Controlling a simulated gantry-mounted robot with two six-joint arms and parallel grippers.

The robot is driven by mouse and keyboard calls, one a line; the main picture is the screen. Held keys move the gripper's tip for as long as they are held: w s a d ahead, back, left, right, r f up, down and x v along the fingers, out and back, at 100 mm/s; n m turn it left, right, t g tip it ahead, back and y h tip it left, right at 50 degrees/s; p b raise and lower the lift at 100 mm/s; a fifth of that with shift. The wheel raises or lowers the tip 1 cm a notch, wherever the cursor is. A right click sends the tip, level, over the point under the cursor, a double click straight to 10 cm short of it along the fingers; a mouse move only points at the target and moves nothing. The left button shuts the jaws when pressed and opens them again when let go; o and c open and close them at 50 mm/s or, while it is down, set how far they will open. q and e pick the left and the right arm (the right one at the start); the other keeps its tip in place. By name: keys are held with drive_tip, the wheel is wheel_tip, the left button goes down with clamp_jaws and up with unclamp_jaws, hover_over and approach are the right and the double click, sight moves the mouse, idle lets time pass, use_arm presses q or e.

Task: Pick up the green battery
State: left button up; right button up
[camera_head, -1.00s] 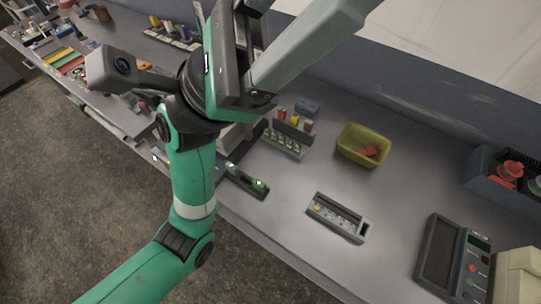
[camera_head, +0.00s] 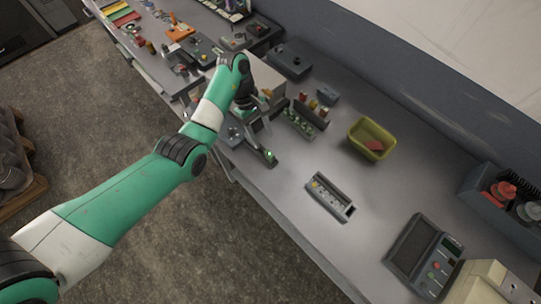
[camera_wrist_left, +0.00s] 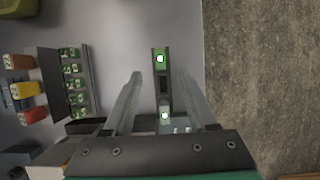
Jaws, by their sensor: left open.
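My left gripper (camera_head: 256,122) is low over the bench in the head view, above a narrow dark device (camera_head: 264,151) with a green light. In the left wrist view, the gripper (camera_wrist_left: 160,73) is open and its fingers stand on either side of that device (camera_wrist_left: 164,88). The device shows a green end with a bright spot and a second bright spot nearer me. I cannot tell whether the green part is a battery. A rack of several small green cells (camera_wrist_left: 74,84) is left of the fingers; it also shows in the head view (camera_head: 298,124). My right gripper is not in view.
Orange, yellow and red cylinders (camera_wrist_left: 26,89) stand beyond the rack. A yellow-green bin (camera_head: 357,134) holds a red item. A grey tray (camera_head: 345,211) and a keypad device (camera_head: 423,255) lie to the right. The bench's front edge is close to the gripper.

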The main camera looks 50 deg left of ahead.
sight(269, 153)
use_arm(q)
drive_tip(key=b+x, duration=0.1)
drive_tip(key=x, duration=0.8)
drive_tip(key=shift+f, duration=0.1)
clamp_jaws()
